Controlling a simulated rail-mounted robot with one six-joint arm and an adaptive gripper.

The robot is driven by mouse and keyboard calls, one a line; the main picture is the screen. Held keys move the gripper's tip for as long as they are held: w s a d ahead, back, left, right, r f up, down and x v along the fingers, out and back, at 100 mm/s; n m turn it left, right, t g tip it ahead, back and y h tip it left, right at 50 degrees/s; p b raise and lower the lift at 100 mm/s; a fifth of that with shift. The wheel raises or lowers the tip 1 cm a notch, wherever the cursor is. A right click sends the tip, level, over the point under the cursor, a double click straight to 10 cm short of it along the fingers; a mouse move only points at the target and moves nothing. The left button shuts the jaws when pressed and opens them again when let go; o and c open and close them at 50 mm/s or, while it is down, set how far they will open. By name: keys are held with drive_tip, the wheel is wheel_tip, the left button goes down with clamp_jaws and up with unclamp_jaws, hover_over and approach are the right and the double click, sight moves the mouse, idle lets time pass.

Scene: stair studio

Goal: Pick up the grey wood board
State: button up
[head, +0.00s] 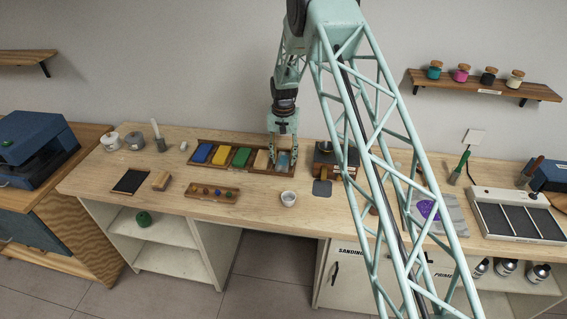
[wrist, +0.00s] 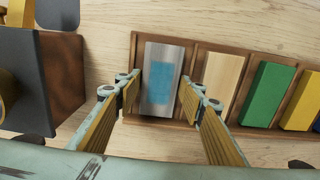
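The grey wood board (wrist: 152,104), with a light blue patch on its top face, lies in the end compartment of a brown wooden tray (wrist: 207,46). In the head view the board (head: 284,161) is at the tray's right end, partly behind my gripper (head: 283,150). In the wrist view my gripper (wrist: 159,92) is open, with one finger on each side of the board and the board showing between them. Whether the fingers touch its sides I cannot tell.
A pale wood board (wrist: 221,80), a green board (wrist: 268,94) and a yellow board (wrist: 301,102) fill the neighbouring compartments. A dark machine (head: 333,160) stands close to the tray's right end.

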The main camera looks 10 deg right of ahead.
sight(283, 160)
drive_tip(key=c, duration=0.5)
drive_tip(key=shift+r, duration=0.15)
drive_tip(key=shift+r+b, duration=0.55)
drive_tip(key=shift+r, duration=4.35)
